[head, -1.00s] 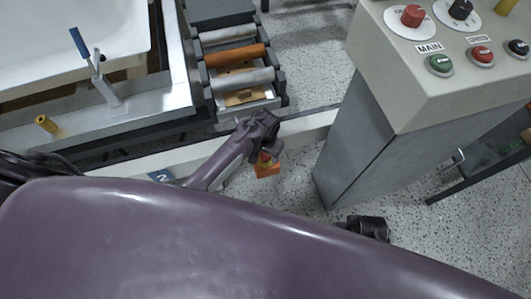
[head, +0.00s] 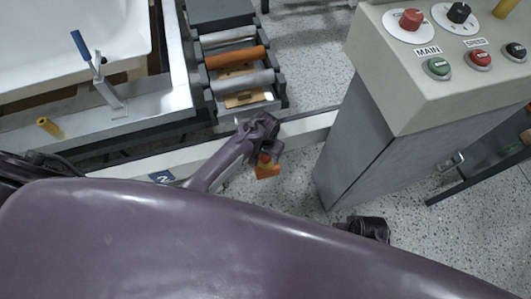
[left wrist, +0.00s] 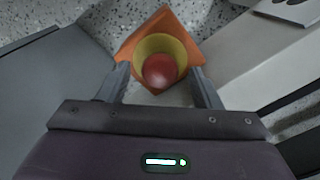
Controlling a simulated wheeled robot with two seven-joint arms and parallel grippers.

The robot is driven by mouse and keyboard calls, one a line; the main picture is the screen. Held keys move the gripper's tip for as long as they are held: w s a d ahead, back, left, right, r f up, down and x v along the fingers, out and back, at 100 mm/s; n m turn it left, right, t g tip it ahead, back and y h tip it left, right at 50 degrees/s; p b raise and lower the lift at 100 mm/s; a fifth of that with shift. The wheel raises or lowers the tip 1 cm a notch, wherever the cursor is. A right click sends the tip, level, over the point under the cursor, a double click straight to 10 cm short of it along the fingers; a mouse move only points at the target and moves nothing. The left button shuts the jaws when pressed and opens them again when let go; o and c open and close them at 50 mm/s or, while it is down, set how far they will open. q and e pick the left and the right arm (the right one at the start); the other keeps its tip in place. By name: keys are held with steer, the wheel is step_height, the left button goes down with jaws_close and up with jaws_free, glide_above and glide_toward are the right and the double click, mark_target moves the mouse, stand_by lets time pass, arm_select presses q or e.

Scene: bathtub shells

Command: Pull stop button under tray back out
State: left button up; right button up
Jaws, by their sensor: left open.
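The stop button is a red round head (left wrist: 160,70) inside a yellow collar on an orange plate (left wrist: 127,48). It also shows in the head view as a small orange and yellow piece (head: 267,171), partly hidden by my left gripper. My left gripper (left wrist: 160,87) is open, with one finger on each side of the red head in the left wrist view. I cannot tell whether the fingers touch it. In the head view my left gripper (head: 266,151) is beside the white rail. A dark part, perhaps of my right arm, shows at the lower right; its fingers are not clear.
A grey control cabinet (head: 350,150) with knobs and push buttons stands to the right. A roller conveyor (head: 238,75) is at the back. A white tub (head: 40,40) in a metal frame is at the left. A white rail (head: 130,167) crosses below. Speckled floor shows between.

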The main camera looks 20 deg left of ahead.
stand_by(0.7)
arm_select(q)
steer(key=c, duration=1)
steer(key=shift+p, duration=0.3)
steer(key=shift+r, duration=0.1)
steer(key=shift+r+p, duration=0.35)
steer(key=shift+p, duration=0.1)
steer(key=o, duration=1)
steer(key=shift+f, duration=0.1)
